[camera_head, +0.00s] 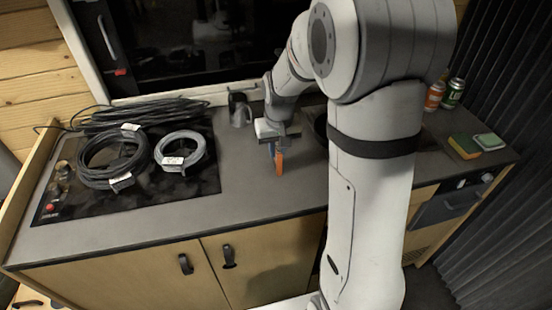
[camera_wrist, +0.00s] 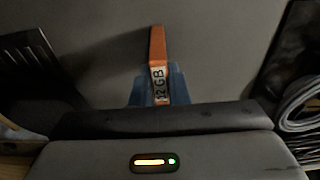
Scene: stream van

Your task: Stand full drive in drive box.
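An orange drive (camera_head: 279,162) points down from my gripper (camera_head: 274,147), above the grey counter left of my arm. The drive looks clear of the counter, but the exact gap is hard to judge. I cannot make out a drive box in either view; my arm hides part of the counter.
Coiled black cables (camera_head: 112,160) and a grey coil (camera_head: 181,152) lie on the black hob (camera_head: 140,192) at left. A dark mug (camera_head: 240,110) stands behind my gripper. Cans (camera_head: 454,94) and sponges (camera_head: 464,146) are at right. The counter's front middle is clear.

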